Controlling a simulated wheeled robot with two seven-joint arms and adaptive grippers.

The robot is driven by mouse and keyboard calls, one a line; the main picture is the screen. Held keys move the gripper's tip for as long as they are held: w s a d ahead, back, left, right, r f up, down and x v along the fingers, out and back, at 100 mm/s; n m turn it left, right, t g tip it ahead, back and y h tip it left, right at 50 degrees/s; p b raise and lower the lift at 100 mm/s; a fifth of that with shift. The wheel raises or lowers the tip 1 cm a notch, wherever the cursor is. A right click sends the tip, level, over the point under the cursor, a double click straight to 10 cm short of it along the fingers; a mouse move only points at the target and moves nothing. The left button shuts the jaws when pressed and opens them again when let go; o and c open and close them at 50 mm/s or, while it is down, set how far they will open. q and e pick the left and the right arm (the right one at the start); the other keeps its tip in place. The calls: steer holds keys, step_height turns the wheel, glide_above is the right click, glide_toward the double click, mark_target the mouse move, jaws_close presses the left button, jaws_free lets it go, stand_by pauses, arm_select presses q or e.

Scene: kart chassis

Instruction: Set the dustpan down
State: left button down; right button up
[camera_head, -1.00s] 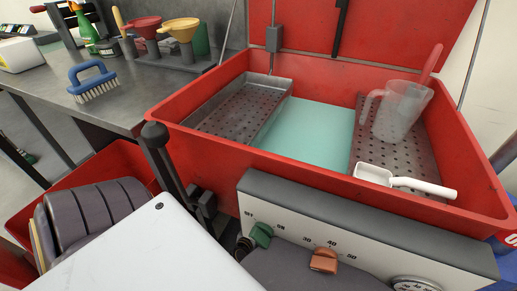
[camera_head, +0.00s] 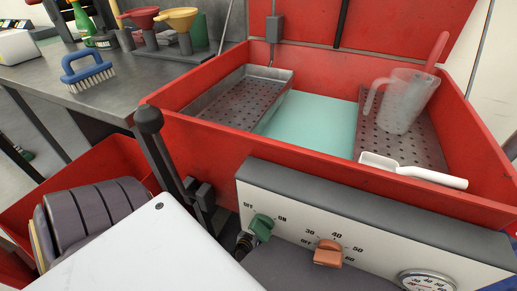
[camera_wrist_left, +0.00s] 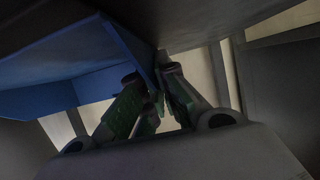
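A blue, flat-faced piece with a bent side, which looks like the dustpan (camera_wrist_left: 55,92), fills the upper left of the dim left wrist view. My left gripper (camera_wrist_left: 157,92) shows there with its green and grey fingers close together. The lower tip of the blue piece runs down between the fingertips, and they appear shut on it. The exact grip point is dark and partly hidden. Neither gripper nor the dustpan shows in the head view.
A red wash tub (camera_head: 300,156) holds perforated trays, a clear jug (camera_head: 402,103) and a white scoop (camera_head: 412,171). A control panel (camera_head: 345,228) stands in front. A grey bench (camera_head: 50,85) with a blue brush (camera_head: 88,72) is at left, above a red bin (camera_head: 105,165).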

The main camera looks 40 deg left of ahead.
steer(key=shift+w+r, duration=0.1)
steer(key=shift+r, duration=0.15)
arm_select(q)
steer(key=c, duration=1.6)
jaws_free()
steer(key=shift+f, duration=0.1)
steer(key=shift+c, duration=0.2)
arm_select(e)
steer(key=shift+f, duration=0.25)
arm_select(q)
steer(key=shift+s, duration=0.1)
steer(key=p+v, duration=0.4)
steer(key=v, duration=0.6)
steer(key=shift+r+p, duration=0.25)
steer(key=shift+p, duration=0.1)
steer(key=shift+p+v, duration=0.35)
steer(key=shift+v, duration=0.5)
arm_select(e)
steer(key=shift+g+h, duration=0.3)
steer(key=shift+h, duration=0.1)
steer(key=shift+s+d+r, duration=0.15)
steer(key=shift+r, duration=0.65)
steer(key=shift+s+d+r, duration=0.1)
steer(key=shift+d+r, duration=0.05)
steer(key=shift+r, duration=0.65)
steer(key=shift+s+d+r, duration=0.15)
steer(key=shift+r, duration=0.65)
